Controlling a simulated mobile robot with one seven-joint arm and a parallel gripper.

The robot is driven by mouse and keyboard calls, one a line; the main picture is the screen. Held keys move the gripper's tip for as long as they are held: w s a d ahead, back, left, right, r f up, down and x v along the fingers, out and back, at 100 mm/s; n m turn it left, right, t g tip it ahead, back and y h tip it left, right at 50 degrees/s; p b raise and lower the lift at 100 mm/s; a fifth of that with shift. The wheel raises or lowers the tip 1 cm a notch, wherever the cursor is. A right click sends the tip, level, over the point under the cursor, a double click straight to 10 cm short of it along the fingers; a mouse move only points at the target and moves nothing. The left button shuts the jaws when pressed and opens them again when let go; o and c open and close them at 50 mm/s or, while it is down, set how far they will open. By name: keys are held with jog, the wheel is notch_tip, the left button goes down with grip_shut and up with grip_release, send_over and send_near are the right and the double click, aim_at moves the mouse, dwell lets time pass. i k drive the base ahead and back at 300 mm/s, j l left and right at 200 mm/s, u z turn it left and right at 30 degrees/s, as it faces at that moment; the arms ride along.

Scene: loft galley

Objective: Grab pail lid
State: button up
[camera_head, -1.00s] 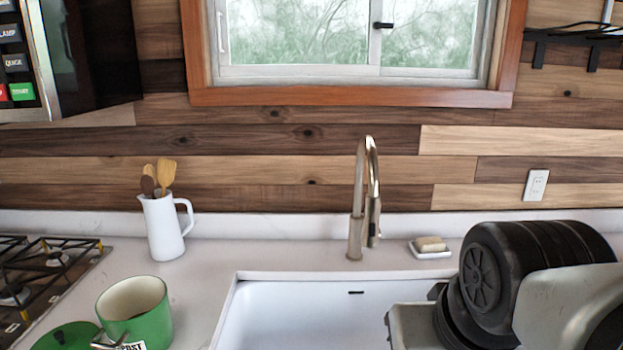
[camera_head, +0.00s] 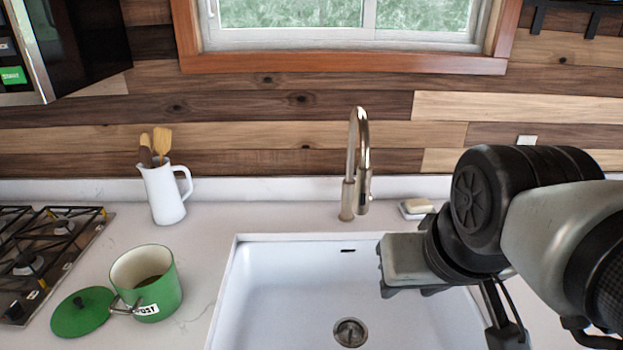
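The pail lid (camera_head: 72,318) is a round green disc with a dark knob. It lies on the counter just left of the green pail (camera_head: 165,290). The pail is upright and uncovered, with a cream inside, something brown at the bottom, a white label and a metal handle toward the lid. My gripper (camera_head: 408,292) is over the right part of the sink, far to the right of the lid and pail. Its fingers are small and partly hidden, so I cannot tell if they are open.
A white sink (camera_head: 290,270) lies between my gripper and the pail, with a tall faucet (camera_head: 350,180) behind it. A white pitcher (camera_head: 162,195) of wooden utensils stands behind the pail. A gas stove (camera_head: 40,255) is at the left. A soap dish (camera_head: 415,210) sits behind my arm.

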aim_at(82, 313)
jog(key=k+j+u, duration=0.1)
jog(key=u, duration=0.3)
jog(key=j+u, duration=0.5)
jog(key=u, duration=0.25)
jog(key=j+u, duration=0.2)
jog(key=u, duration=0.15)
jog(key=j+z, duration=0.15)
jog(key=z, duration=0.55)
jog(key=i+j+z, duration=0.2)
jog(key=j, duration=0.15)
jog(key=j+z, duration=0.25)
jog(key=i+j+z, duration=0.2)
jog(key=j, duration=0.2)
jog(key=j+z, duration=0.15)
jog(key=j, duration=1.45)
